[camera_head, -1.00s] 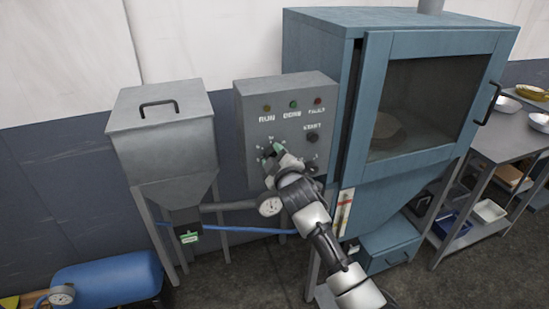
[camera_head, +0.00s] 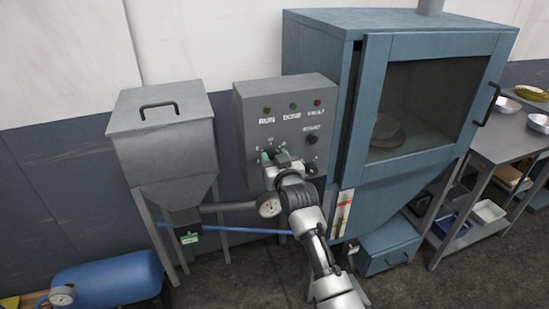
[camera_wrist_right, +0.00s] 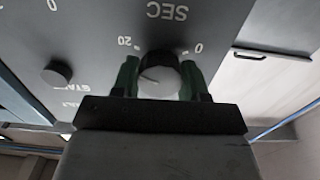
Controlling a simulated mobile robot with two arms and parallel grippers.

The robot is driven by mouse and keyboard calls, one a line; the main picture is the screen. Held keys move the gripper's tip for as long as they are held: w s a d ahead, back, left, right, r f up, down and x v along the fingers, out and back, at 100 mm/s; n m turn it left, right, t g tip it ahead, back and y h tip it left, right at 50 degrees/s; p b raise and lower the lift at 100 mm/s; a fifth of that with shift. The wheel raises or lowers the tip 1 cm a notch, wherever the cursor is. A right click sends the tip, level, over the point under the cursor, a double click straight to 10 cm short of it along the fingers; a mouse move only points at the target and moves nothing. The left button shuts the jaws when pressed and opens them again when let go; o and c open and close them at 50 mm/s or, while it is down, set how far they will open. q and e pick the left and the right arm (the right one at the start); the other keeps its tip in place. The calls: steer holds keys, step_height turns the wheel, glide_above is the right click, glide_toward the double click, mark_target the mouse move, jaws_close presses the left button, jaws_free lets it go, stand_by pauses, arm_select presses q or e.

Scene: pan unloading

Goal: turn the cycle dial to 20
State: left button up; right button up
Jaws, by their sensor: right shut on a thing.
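The grey control box (camera_head: 287,110) stands between the hopper and the blue cabinet. The cycle dial (camera_wrist_right: 158,76), a dark knob with a pale front face, is on its front. In the wrist view my right gripper (camera_wrist_right: 159,82) has one green-padded finger on each side of the dial and is shut on it. In the head view my right gripper (camera_head: 274,157) hides most of the dial. My left gripper is out of view.
A black start button (camera_head: 312,139) is close above and right of the dial; it also shows in the wrist view (camera_wrist_right: 57,73). The blue cabinet (camera_head: 345,120) stands close on the right, the hopper (camera_head: 160,125) on the left.

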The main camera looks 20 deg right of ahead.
steer(key=shift+m, duration=0.9)
steer(key=shift+f, duration=0.1)
steer(key=o, duration=0.9)
steer(key=shift+s, duration=0.15)
steer(key=shift+s+d+b, duration=0.15)
steer(key=shift+s+b, duration=1.2)
steer(key=shift+s, duration=3.95)
